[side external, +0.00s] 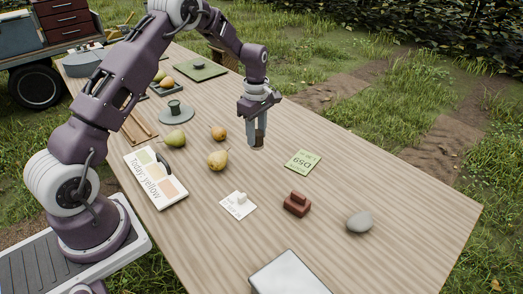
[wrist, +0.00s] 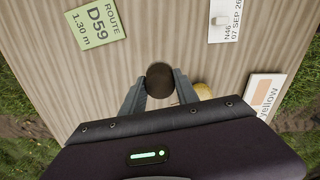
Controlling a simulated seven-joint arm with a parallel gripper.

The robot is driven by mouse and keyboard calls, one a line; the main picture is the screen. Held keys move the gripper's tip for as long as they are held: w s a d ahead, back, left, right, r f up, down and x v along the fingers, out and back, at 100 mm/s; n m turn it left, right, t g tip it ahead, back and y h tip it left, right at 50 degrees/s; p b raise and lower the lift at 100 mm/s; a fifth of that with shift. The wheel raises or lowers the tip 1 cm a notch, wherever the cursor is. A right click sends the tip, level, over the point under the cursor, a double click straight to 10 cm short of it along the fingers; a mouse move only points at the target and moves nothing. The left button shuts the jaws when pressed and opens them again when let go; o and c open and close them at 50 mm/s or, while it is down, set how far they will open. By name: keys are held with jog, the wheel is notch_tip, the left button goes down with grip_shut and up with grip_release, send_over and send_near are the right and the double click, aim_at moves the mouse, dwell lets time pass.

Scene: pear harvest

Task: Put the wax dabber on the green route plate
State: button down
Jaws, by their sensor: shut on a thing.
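My gripper (side external: 256,128) is shut on the wax dabber (side external: 260,137), a brown piece with a paler lower end, held upright above the table. In the wrist view the dabber shows as a dark round end (wrist: 160,80) between the fingers (wrist: 160,93). The green route plate (side external: 302,162), marked D59, lies flat on the table, right of and nearer the camera than the gripper. It also shows at the upper left of the wrist view (wrist: 96,24), apart from the dabber. Its visible surface is bare.
A white card (side external: 232,212) with a white knob, a red-brown block (side external: 297,206) and a grey stone (side external: 360,222) lie nearer the camera. Pears (side external: 217,161), a colour chart (side external: 152,182) and a round grey stand (side external: 176,117) are left. The table around the plate is clear.

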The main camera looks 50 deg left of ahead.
jog(key=w+n, duration=0.2)
jog(key=w, duration=0.5)
send_over(297, 165)
notch_tip(297, 165, down, 8)
jog(key=shift+d+f, duration=0.1)
jog(key=shift+f, duration=0.15)
jog(key=shift+f, duration=0.15)
jog(key=c, duration=0.9)
grip_release()
